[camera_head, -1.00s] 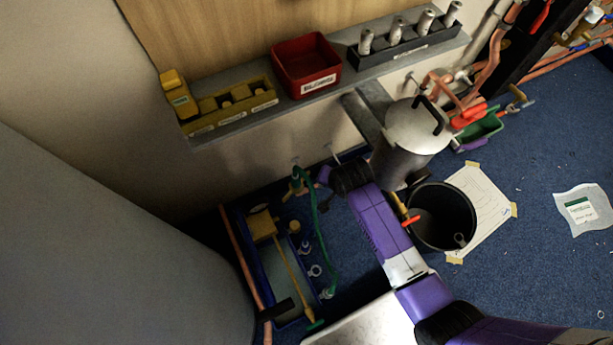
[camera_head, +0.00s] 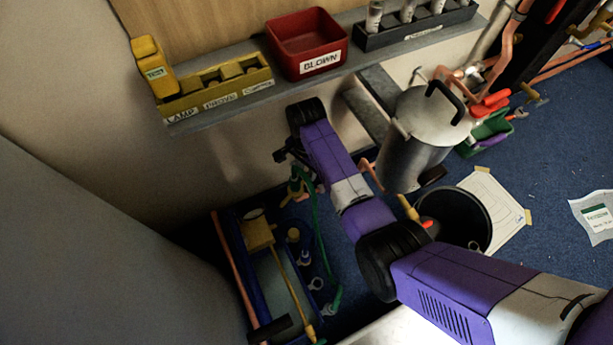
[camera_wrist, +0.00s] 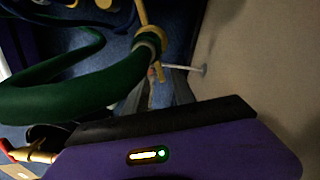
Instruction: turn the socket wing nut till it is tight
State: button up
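No part can be picked out for certain as the socket wing nut. A brass fitting (camera_head: 296,187) with a green hose (camera_head: 318,235) sits low by the wall. In the wrist view the brass fitting (camera_wrist: 150,38) stands beyond my fingers, with the thick green hose (camera_wrist: 60,85) at left. A small orange-brown piece shows below its grey collar. My gripper (camera_head: 284,154) is near the wall, above the fitting in the head view. In the wrist view my gripper's (camera_wrist: 157,90) two grey fingers look apart, with nothing clearly held. Their tips are dark and partly unclear.
A pale pin (camera_wrist: 198,70) sticks out of the wall beside the fingers. A blue tray (camera_head: 262,290) stands below. A shelf (camera_head: 230,106) with a yellow rack (camera_head: 215,95) and red bin (camera_head: 307,45) overhangs. A metal canister (camera_head: 415,140) and black bucket (camera_head: 465,210) stand right.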

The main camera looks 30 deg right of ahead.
aim_at(306, 177)
jog(key=shift+f+b, duration=0.55)
jog(key=shift+f, duration=1)
jog(key=shift+c, duration=0.2)
grip_shut()
jog(key=shift+w, duration=0.1)
